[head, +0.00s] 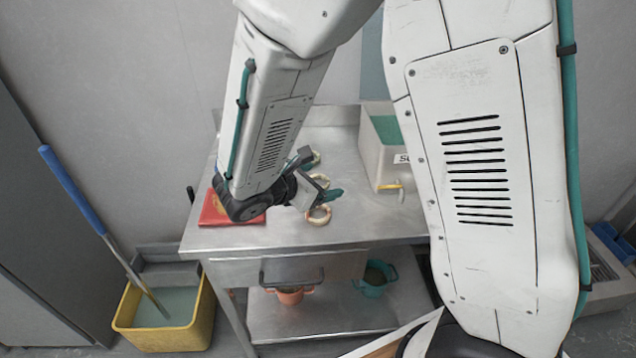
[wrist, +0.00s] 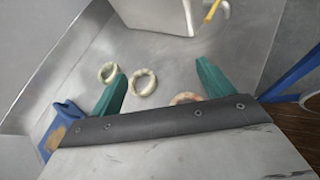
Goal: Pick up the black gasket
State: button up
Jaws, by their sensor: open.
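No black gasket can be picked out in either view. Several pale, cream ring-shaped pieces lie on the steel table; one ring (head: 319,215) is at the near side of my gripper (head: 322,178). In the wrist view, two pale rings, a farther-left ring (wrist: 107,73) and a larger ring (wrist: 143,83), lie near the left finger, and a browner ring (wrist: 185,98) is partly hidden behind the gripper's dark bar. My gripper also shows there (wrist: 160,70), its two green fingers spread apart with nothing held between them. It is over the table near the rings.
A red tray (head: 212,214) lies at the left edge. Pots (head: 375,280) stand on the lower shelf. A yellow bucket (head: 165,338) holds a blue-handled pole. The table's right front is clear.

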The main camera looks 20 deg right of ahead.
aim_at(322, 180)
jog(key=a+f+n, duration=0.1)
jog(key=w+a+f+n+t, duration=0.1)
jog(key=f, duration=0.1)
jog(key=w+a+f+n+t, duration=0.1)
jog(key=a+n, duration=0.1)
jog(key=shift+w+f, duration=0.1)
jog(key=shift+f, duration=0.1)
jog(key=shift+w+f+t, duration=0.2)
jog(key=shift+t, duration=0.1)
jog(key=x, duration=0.7)
jog(key=shift+w+f, duration=0.15)
jog(key=shift+w, duration=0.05)
jog(key=shift+y, duration=0.3)
jog(key=c, duration=1.1)
